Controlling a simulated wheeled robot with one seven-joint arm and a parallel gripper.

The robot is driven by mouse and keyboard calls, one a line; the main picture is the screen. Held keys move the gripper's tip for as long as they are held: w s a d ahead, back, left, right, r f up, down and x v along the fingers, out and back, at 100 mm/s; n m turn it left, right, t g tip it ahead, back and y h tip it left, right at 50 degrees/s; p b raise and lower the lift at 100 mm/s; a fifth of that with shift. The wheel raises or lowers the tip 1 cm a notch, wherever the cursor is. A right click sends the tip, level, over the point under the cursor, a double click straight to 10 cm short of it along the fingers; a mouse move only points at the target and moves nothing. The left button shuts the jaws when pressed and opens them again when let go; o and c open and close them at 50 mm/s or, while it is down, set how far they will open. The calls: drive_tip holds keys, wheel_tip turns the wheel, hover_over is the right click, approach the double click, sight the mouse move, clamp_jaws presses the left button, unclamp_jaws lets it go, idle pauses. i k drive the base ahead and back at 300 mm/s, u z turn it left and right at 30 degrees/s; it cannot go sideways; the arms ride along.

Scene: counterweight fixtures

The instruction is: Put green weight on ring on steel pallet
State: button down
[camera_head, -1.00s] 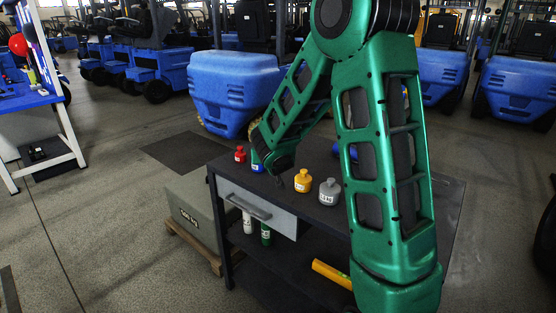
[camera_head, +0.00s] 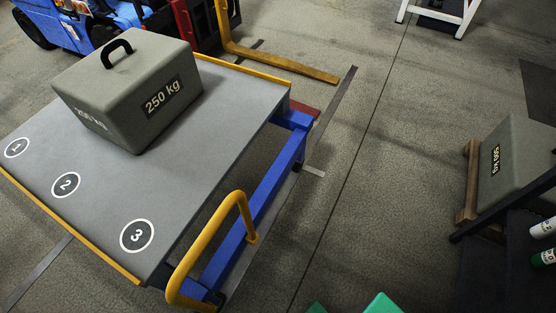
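The grey steel pallet (camera_head: 190,160) fills the left of the view, with yellow edge strips and a blue frame under it. Three white rings are marked along its near left side: ring 1 (camera_head: 16,147), ring 2 (camera_head: 66,185) and ring 3 (camera_head: 137,236). All three rings are bare.
A grey 250 kg block (camera_head: 130,90) with a black handle sits on the pallet's far part. A yellow rail (camera_head: 210,245) rises at its near right corner. A 500 kg block (camera_head: 515,165) stands at the right beside a dark bench. Floor between is clear.

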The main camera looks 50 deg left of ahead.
sight(137, 235)
drive_tip(key=z, duration=1)
drive_tip(key=k, duration=3.15)
drive_tip(key=u, duration=1.35)
